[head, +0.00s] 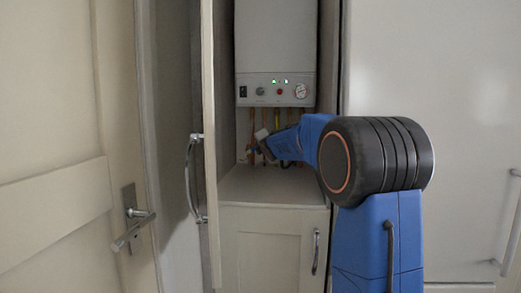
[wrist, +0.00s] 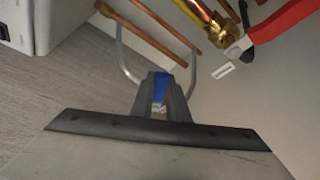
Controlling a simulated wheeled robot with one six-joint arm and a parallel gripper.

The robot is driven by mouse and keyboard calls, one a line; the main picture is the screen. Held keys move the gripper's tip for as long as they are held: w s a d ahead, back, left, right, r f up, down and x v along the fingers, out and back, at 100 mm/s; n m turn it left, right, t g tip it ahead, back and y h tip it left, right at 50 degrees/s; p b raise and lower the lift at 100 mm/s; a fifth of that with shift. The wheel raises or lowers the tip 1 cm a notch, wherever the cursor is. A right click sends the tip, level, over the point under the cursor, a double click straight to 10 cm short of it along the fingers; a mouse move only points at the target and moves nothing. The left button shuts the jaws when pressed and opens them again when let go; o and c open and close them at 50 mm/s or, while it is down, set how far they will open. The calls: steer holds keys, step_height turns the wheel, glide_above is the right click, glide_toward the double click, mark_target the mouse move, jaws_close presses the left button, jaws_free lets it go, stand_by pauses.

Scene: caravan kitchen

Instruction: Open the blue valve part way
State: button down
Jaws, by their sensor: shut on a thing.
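The blue valve (wrist: 159,87) shows in the wrist view as a small blue piece between my fingers. My gripper (wrist: 161,103) is shut on it, and the fingers hide most of its shape. How far the valve is turned cannot be told. In the head view my gripper (head: 262,147) reaches into the open cupboard, among the pipes below the boiler. The blue valve cannot be made out there.
A brass valve (wrist: 232,44) with a red handle (wrist: 282,20) is close by at upper right. Copper pipes (wrist: 148,32) run alongside. The white boiler (head: 275,40) hangs above a shelf (head: 270,187). The open cupboard door (head: 209,140) stands at left.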

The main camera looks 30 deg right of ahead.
steer(key=shift+w+a+r+n+g, duration=0.15)
steer(key=shift+a+r+n+g, duration=0.2)
steer(key=shift+n, duration=0.35)
stand_by(0.8)
steer(key=c, duration=1.7)
jaws_free()
steer(key=shift+d, duration=0.1)
steer(key=v, duration=1.7)
steer(key=shift+a, duration=0.25)
